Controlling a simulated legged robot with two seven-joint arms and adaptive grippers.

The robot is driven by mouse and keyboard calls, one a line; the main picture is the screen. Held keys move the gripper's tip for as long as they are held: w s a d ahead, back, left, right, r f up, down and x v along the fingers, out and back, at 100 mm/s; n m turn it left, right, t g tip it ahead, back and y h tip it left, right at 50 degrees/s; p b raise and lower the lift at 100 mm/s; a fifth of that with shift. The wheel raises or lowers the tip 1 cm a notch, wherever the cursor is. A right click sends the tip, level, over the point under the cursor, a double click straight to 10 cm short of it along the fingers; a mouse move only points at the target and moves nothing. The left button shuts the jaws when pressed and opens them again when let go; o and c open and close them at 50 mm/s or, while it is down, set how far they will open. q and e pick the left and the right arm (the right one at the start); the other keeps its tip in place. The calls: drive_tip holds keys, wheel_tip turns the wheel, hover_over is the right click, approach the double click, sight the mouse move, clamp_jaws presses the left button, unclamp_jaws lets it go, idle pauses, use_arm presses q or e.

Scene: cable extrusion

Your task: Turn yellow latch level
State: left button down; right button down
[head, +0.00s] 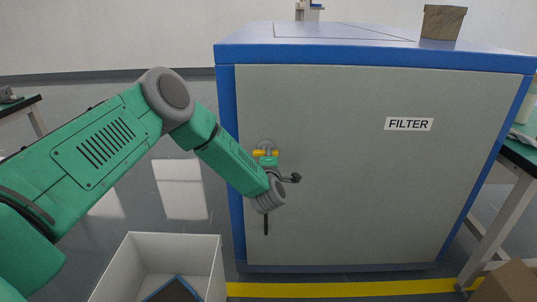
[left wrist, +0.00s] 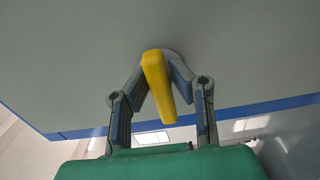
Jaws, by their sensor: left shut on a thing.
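The yellow latch (head: 259,153) is on the grey front door of the blue cabinet, near its left edge. In the head view its yellow part looks close to level, partly covered by my gripper. My right gripper is not in view.
The grey cabinet door (head: 350,190) carries a FILTER label (head: 408,124). A cardboard box (head: 442,22) stands on top. A white open bin (head: 205,265) is on the floor at lower left. Tables stand at both sides, and another carton (head: 508,284) is at lower right.

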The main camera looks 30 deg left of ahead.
use_arm(q)
drive_tip(key=c, duration=1.5)
unclamp_jaws()
drive_tip(key=shift+d+f, duration=0.25)
drive_tip(key=shift+f, duration=0.05)
drive_tip(key=shift+w, duration=0.1)
drive_tip(key=shift+r, duration=0.15)
drive_tip(key=shift+s+d, duration=0.1)
drive_tip(key=shift+s, duration=0.25)
drive_tip(key=v, duration=1.1)
drive_tip(key=shift+s, duration=0.1)
